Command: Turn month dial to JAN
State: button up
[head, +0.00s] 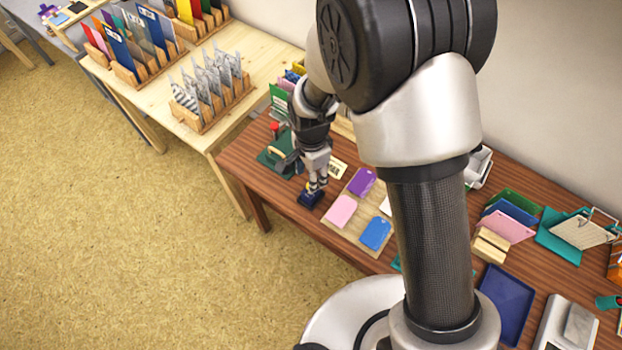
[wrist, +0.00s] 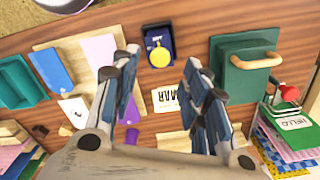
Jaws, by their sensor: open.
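The month dial looks to be the round yellow disc (wrist: 159,56) on a small dark blue box (wrist: 152,33). Any lettering on the disc is too small to read. In the head view the dark blue box (head: 310,200) stands near the table's front edge. My gripper (head: 317,187) is just above it, pointing down. In the wrist view my gripper (wrist: 160,72) is open, one finger on each side, with the disc beyond and between the fingertips.
A dark green block with a wooden handle (wrist: 245,62) lies to the right of the box in the wrist view. A board with pink, purple and blue tags (head: 350,225) lies close by. The wooden table (head: 240,155) is crowded behind; its front edge is near.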

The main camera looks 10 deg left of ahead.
notch_tip(320, 180, up, 8)
jog(key=shift+f, duration=0.25)
dwell(0.4)
jog(key=s+d+r+n+t, duration=0.2)
jog(key=s+d+r+n, duration=0.15)
jog(key=d+r, duration=1.15)
jog(key=s+d+r+n+t, duration=0.2)
jog(key=s+d+r+n, duration=0.3)
jog(key=s+d, duration=0.3)
jog(key=s+r, duration=0.1)
jog(key=s, duration=0.2)
jog(key=shift+s+d+r+n+t, duration=0.2)
jog(key=shift+d+r+n+t, duration=0.1)
jog(key=shift+d+n, duration=0.1)
